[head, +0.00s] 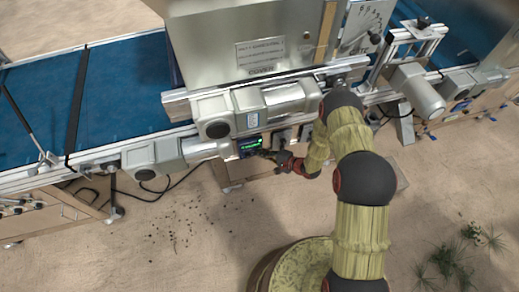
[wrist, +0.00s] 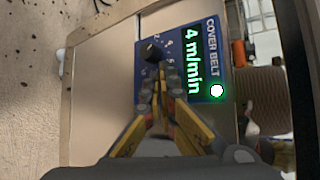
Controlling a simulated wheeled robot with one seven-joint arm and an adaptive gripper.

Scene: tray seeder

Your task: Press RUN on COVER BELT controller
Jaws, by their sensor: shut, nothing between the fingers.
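The COVER BELT controller is a blue panel (wrist: 213,42) in the wrist view, seen turned on its side. Its display (wrist: 193,62) reads "4 m/min" in bright green. A round button (wrist: 217,91) glows white with a green rim; any label on it is not legible. A black knob (wrist: 152,53) with a numbered scale sits at the panel's left. My gripper (wrist: 158,82) is shut and empty, its tips in front of the panel just below the knob; I cannot tell whether they touch. In the head view the controller (head: 248,145) hangs under the conveyor frame, with my gripper (head: 270,156) at its right.
A blue belt (head: 125,85) runs along the conveyor at left. Grey motors (head: 230,113) and a large metal hopper (head: 240,40) stand above the controller. A dark cable (head: 150,195) hangs below the frame. The sandy floor in front is mostly clear, with dark crumbs scattered on it.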

